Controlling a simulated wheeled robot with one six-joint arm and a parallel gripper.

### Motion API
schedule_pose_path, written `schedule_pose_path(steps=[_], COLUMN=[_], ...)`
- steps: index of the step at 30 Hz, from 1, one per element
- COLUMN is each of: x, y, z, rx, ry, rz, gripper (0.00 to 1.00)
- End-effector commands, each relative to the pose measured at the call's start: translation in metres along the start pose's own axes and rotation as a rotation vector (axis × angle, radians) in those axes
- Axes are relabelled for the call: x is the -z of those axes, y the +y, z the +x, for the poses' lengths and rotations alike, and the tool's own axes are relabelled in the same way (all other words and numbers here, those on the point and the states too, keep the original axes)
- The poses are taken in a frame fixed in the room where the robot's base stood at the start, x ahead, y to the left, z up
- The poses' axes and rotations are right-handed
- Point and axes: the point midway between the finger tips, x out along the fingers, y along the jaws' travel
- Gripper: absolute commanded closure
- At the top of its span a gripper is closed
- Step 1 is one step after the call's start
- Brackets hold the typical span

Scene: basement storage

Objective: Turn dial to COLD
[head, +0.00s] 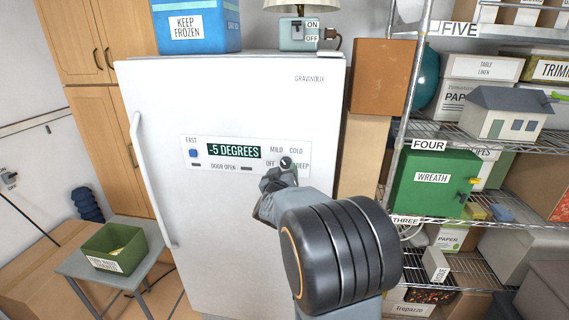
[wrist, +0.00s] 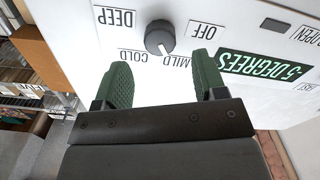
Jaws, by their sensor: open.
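The dial (head: 286,162) is a small dark round knob on the white freezer's control panel (head: 240,166). The upside-down wrist view shows the dial (wrist: 159,37) ringed by the labels DEEP, OFF, MILD and COLD, with its pale pointer mark towards MILD. The COLD label (wrist: 138,57) is beside MILD. A green display (head: 234,152) reads "-5 DEGREES". My gripper (wrist: 163,78) is open and empty, its green pads pointing at the panel, one either side of the dial's line but short of the knob. In the head view my gripper (head: 277,178) partly covers the panel's lower right.
The freezer (head: 180,100) has a long handle on its left. A blue KEEP FROZEN box (head: 197,26) and an ON/OFF lamp (head: 298,32) stand on top. Wire shelves with boxes (head: 430,183) are at right. A green bin (head: 114,247) sits on a small table at left.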

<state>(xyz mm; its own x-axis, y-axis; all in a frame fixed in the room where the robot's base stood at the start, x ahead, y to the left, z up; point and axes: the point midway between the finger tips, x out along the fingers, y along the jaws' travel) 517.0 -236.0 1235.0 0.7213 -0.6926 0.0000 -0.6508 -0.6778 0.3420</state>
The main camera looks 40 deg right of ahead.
Motion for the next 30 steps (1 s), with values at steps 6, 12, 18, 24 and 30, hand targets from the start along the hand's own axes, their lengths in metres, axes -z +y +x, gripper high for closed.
schedule_pose_path(steps=[6, 12, 18, 24, 30], x=[0.002, 0.001, 0.0, 0.0, 0.0], y=[0.001, 0.0, 0.0, 0.0, -0.001], z=[0.033, 0.049, 0.053, 0.053, 0.052], rx=[0.0, 0.0, 0.001, 0.001, 0.001], ry=[-0.001, -0.001, 0.0, 0.0, 0.0], rz=[0.0, 0.0, 0.0, 0.001, 0.001], gripper=[0.35, 0.35, 0.35, 0.35, 0.54])
